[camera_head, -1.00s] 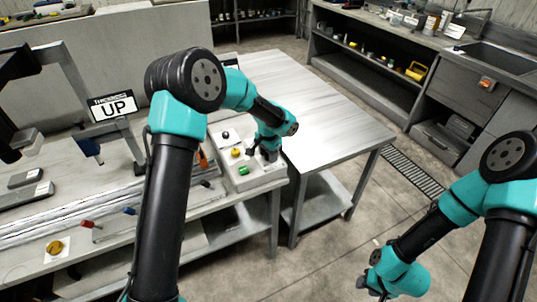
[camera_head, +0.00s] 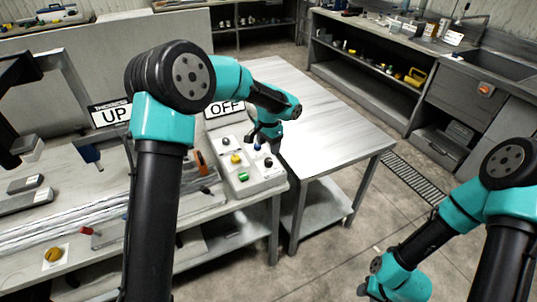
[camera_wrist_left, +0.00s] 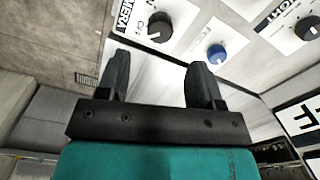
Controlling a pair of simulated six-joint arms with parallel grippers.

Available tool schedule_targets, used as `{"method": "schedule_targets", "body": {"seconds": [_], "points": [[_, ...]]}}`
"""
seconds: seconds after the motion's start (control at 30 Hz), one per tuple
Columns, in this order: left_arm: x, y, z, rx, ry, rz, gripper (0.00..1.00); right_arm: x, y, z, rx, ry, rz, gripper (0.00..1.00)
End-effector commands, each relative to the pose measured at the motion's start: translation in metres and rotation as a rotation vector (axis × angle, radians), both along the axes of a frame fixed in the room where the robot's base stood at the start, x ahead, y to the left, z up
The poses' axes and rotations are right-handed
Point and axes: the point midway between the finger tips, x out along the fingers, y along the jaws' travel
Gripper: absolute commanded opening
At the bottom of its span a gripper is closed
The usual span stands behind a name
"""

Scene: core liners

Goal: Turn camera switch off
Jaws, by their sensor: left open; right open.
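The camera switch is a black rotary knob (camera_wrist_left: 160,27) on a white plate lettered CAMERA and OFF in the left wrist view. In the head view it is the dark knob (camera_head: 268,162) on the right side of the pale control box (camera_head: 246,188). My left gripper (camera_wrist_left: 156,62) is open and empty, with the knob beyond and between its fingertips. In the head view the left gripper (camera_head: 264,138) is above the box's right side. A blue knob (camera_wrist_left: 217,54) sits beside the camera switch. My right gripper (camera_head: 370,290) is low at the right, away from the box.
Another black knob (camera_wrist_left: 307,28) has a partly visible LIGHT label. The box also carries yellow (camera_head: 235,158) and green (camera_head: 243,176) knobs. A bare metal table (camera_head: 325,125) is to the right.

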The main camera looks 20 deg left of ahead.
Motion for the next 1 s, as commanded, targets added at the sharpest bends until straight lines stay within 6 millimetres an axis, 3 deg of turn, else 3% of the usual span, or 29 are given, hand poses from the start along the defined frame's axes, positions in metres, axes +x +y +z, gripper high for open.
{"method": "schedule_targets", "body": {"seconds": [0.3, 0.5, 1.0], "points": [[0.000, 0.000, 0.062, -0.001, -0.003, 0.001, 0.60, 0.000, 0.000, 0.000, 0.000, 0.000, 0.000, 0.43], [0.000, 0.000, 0.087, -0.001, -0.002, 0.001, 0.60, 0.000, 0.000, 0.000, 0.000, 0.000, 0.000, 0.43], [-0.001, -0.001, 0.090, -0.006, -0.001, 0.005, 0.60, 0.000, 0.000, 0.000, 0.000, 0.000, 0.000, 0.43]]}}
